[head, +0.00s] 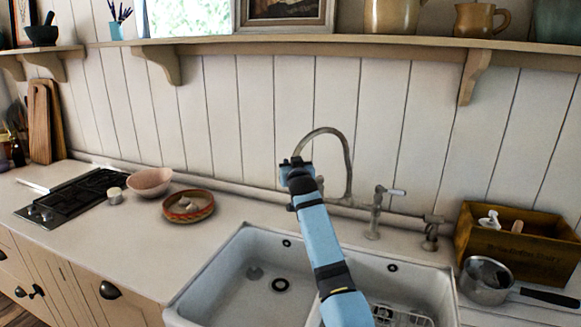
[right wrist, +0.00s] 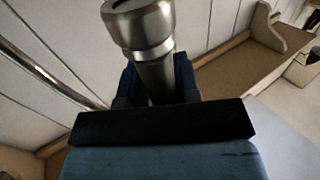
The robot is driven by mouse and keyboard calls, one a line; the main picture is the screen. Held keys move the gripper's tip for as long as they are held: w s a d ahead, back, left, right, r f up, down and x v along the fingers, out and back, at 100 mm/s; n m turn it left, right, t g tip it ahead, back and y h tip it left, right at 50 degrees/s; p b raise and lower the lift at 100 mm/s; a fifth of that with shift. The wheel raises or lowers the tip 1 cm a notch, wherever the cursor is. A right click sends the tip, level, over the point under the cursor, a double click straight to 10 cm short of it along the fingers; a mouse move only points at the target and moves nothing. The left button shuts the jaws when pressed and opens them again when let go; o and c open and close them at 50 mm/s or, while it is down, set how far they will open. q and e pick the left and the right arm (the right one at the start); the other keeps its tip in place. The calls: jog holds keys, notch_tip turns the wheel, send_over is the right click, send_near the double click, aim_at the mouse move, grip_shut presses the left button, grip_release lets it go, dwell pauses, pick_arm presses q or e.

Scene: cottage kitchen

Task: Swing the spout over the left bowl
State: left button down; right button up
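The tap's spout (head: 346,160) is a tall metal arch rising behind the sink. It curves over to the left, and its end is hidden behind my right gripper (head: 297,163). In the right wrist view the spout's metal end (right wrist: 143,30) stands between the dark fingers of the right gripper (right wrist: 158,85), which look closed around it. The white sink has a left bowl (head: 240,295) and a right bowl (head: 415,293). The spout's end is left of its base, toward the left bowl's back side. My right arm crosses in front of the divider. My left gripper is out of view.
Tap handles (head: 378,205) stand right of the spout. A wooden crate (head: 515,247) and a saucepan (head: 486,283) are at the right. A pink bowl (head: 150,181), a patterned dish (head: 188,207) and a black hob (head: 75,195) are on the left counter. A shelf (head: 330,45) runs above.

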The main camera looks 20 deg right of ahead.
jog(key=shift+o, duration=1.3)
jog(key=shift+d+r, duration=0.1)
jog(key=shift+d, duration=0.3)
jog(key=shift+s, duration=0.1)
jog(key=shift+a, duration=0.15)
jog(key=b+v, duration=0.1)
jog(key=v, duration=1.2)
jog(key=shift+s+b, duration=0.35)
